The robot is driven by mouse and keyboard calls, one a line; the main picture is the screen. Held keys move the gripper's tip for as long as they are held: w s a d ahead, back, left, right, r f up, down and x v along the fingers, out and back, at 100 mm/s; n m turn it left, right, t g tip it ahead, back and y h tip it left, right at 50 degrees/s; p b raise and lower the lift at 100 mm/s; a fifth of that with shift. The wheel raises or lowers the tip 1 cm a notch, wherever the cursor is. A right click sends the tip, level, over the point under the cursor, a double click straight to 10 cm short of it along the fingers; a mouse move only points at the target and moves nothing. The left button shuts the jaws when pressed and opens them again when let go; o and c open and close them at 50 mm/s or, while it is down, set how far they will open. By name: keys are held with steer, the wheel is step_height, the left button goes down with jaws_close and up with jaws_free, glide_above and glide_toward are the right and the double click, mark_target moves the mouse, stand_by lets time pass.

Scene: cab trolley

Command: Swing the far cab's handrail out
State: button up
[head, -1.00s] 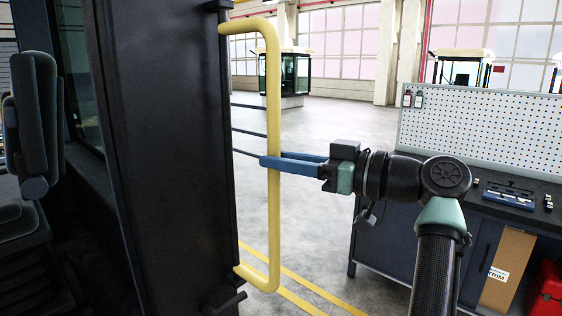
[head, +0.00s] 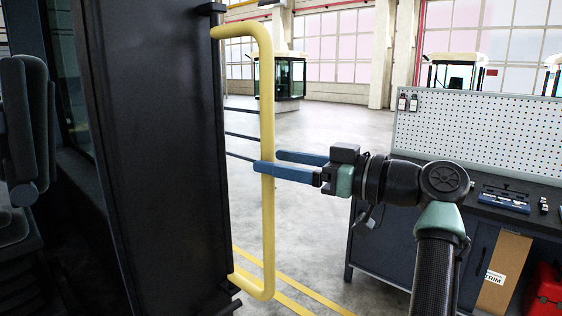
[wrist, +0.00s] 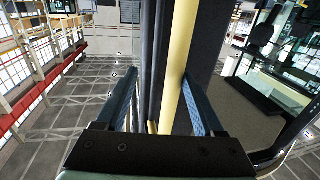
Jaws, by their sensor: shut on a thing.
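A yellow handrail (head: 267,120) stands upright on the edge of a dark cab panel (head: 160,150) at the left of the head view. Its bent upper and lower ends meet the panel edge. My gripper (head: 268,162) reaches in from the right at about the rail's mid-height. One blue finger passes in front of the rail, the other behind it. In the wrist view the rail (wrist: 180,60) runs between the two fingers, closer to the right one. My gripper is shut on the handrail, though a gap shows beside the left finger.
A workbench (head: 380,255) with a pegboard (head: 480,130) stands at the right, close to my arm. Other cabs (head: 280,75) stand far back. The floor between is open, with yellow lines (head: 300,300).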

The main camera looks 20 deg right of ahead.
steer(key=shift+d+f, duration=0.15)
steer(key=shift+f, duration=0.1)
steer(key=b+v, duration=0.3)
steer(key=v, duration=1)
steer(key=shift+r+b, duration=0.15)
steer(key=shift+b, duration=0.2)
